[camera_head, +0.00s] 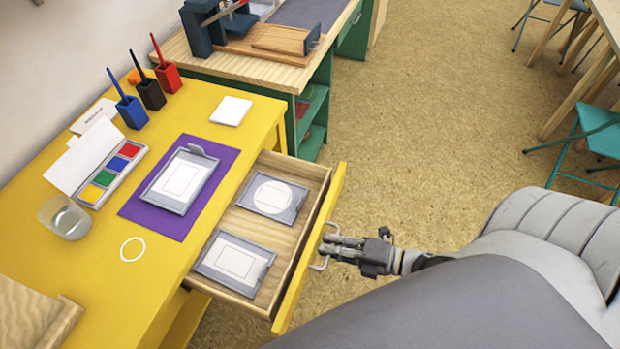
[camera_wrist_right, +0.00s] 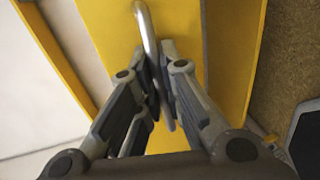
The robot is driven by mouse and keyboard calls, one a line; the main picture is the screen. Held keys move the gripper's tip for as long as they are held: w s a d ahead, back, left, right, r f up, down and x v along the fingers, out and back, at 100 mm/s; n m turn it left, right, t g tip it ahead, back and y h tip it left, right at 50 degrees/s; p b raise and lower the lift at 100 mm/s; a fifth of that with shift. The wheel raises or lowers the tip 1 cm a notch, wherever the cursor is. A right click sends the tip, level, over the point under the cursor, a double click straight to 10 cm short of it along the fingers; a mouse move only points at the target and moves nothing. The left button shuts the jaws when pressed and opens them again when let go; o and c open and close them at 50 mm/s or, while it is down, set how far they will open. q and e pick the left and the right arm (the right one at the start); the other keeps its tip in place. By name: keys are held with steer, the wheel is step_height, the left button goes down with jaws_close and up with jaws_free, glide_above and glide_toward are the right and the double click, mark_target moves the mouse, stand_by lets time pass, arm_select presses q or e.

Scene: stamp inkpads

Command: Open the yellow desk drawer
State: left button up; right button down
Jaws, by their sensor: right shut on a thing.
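The yellow desk drawer (camera_head: 312,245) stands pulled out from the yellow desk (camera_head: 95,265), and its wooden inside shows. Two grey framed plates lie in it, one with a white circle (camera_head: 272,196) and one with a white rectangle (camera_head: 236,263). My right gripper (camera_head: 328,246) is at the drawer front, shut on the metal handle (camera_head: 320,265). In the right wrist view the handle (camera_wrist_right: 147,30) runs between the fingers of my right gripper (camera_wrist_right: 160,88), against the yellow drawer front. My left gripper is not in view.
On the desk are a purple mat (camera_head: 147,209), a paint box (camera_head: 104,178), a glass (camera_head: 65,217), a white ring (camera_head: 132,249) and brush cups (camera_head: 150,94). A green workbench (camera_head: 318,90) stands behind. Open floor (camera_head: 420,130) lies to the right, with teal chairs (camera_head: 600,130) beyond.

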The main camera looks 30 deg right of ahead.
steer(key=shift+f+v, duration=0.2)
steer(key=shift+v, duration=0.65)
steer(key=shift+f+v, duration=0.15)
steer(key=shift+v, duration=0.65)
steer(key=c, duration=1.8)
jaws_free()
steer(key=shift+c, duration=0.2)
steer(key=v, duration=1.2)
steer(key=shift+d+f, duration=0.1)
steer(key=shift+f, duration=0.05)
